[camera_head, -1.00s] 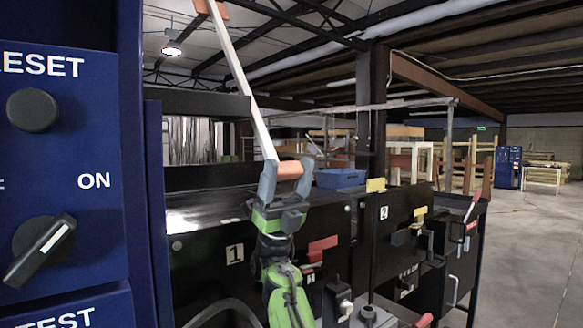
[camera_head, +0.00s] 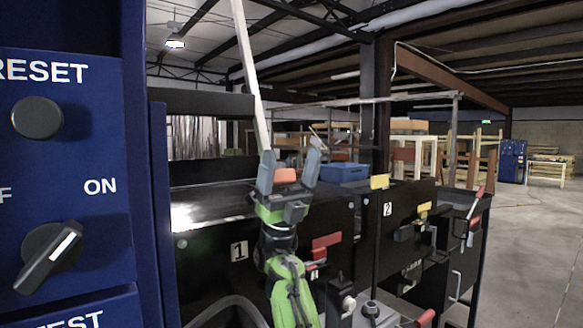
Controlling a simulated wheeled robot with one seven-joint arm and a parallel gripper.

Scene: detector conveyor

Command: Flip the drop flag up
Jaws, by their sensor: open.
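A long pale bar (camera_head: 250,85) rises steeply behind my gripper and runs out of the top of the picture. It looks like the drop flag, but I cannot be sure. An orange piece (camera_head: 285,175) shows at its lower end, between my grey fingers. My gripper (camera_head: 289,168) points upward with its fingers spread apart. Whether a finger touches the orange piece, I cannot tell. The bar's top and its pivot are not visible.
A blue panel with a RESET button (camera_head: 37,114) and an ON switch (camera_head: 50,256) stands close at left. Black cabinets marked 1 (camera_head: 239,251) and 2 (camera_head: 387,209) carry red and yellow tabs. A blue bin (camera_head: 343,172) sits behind. Floor at right is clear.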

